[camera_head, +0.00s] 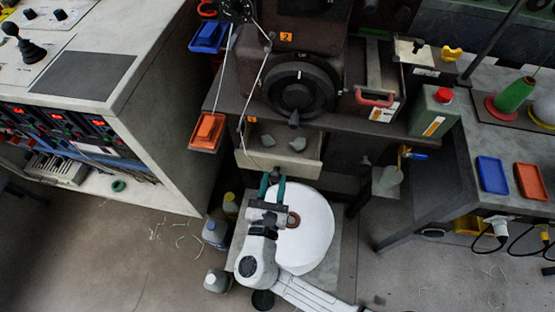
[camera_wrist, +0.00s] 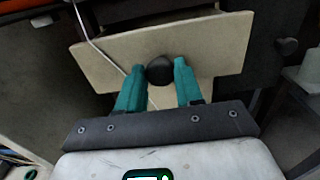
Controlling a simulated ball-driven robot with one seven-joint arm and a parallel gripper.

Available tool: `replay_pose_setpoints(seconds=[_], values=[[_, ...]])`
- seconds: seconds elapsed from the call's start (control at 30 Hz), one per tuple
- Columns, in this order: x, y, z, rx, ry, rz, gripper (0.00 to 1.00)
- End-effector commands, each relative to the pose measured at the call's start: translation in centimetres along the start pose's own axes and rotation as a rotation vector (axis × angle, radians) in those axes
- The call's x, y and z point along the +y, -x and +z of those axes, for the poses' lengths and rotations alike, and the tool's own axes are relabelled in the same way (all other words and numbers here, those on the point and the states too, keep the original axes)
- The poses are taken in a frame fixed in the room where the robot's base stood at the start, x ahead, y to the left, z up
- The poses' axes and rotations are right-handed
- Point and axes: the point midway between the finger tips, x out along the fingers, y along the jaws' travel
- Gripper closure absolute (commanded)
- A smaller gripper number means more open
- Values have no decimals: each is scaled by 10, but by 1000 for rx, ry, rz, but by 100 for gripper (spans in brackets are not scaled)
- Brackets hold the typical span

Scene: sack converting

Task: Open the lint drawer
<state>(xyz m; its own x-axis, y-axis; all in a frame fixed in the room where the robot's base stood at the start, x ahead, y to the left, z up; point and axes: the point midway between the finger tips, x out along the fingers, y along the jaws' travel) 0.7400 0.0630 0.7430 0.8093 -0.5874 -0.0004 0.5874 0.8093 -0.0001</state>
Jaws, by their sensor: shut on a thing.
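The lint drawer (camera_head: 249,159) is a pale beige drawer under the dark machine in the head view. It stands out from the machine, and two grey lint clumps (camera_head: 297,143) show inside it. Its front panel (camera_wrist: 215,45) fills the upper middle of the wrist view. A round black knob (camera_wrist: 160,70) sits on that panel. My gripper (camera_head: 273,182) has teal fingers and reaches the drawer front from below in the head view. In the wrist view my gripper (camera_wrist: 162,75) is shut on the knob, with a fingertip on each side.
A large white roll (camera_head: 308,235) lies beside my arm. Several bottles (camera_head: 215,232) stand on the floor to the left. The machine's handwheel (camera_head: 300,88) is above the drawer. A dark knob (camera_wrist: 287,46) shows right of the panel. Open floor (camera_head: 130,255) lies at the lower left.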

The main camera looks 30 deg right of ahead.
Motion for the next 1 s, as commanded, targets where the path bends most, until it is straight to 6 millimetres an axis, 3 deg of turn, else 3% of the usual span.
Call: replay_pose_setpoints(seconds=[0.2, 0.4, 0.6, 0.97, 1.0], values=[[1, 45, 2, 0, 1, 3, 100], [0, 70, 1, 0, 0, 2, 100], [0, 80, 0, -1, 0, 0, 100], [0, 80, 0, -1, 0, 0, 100], [0, 80, 0, -1, 0, 0, 61]])
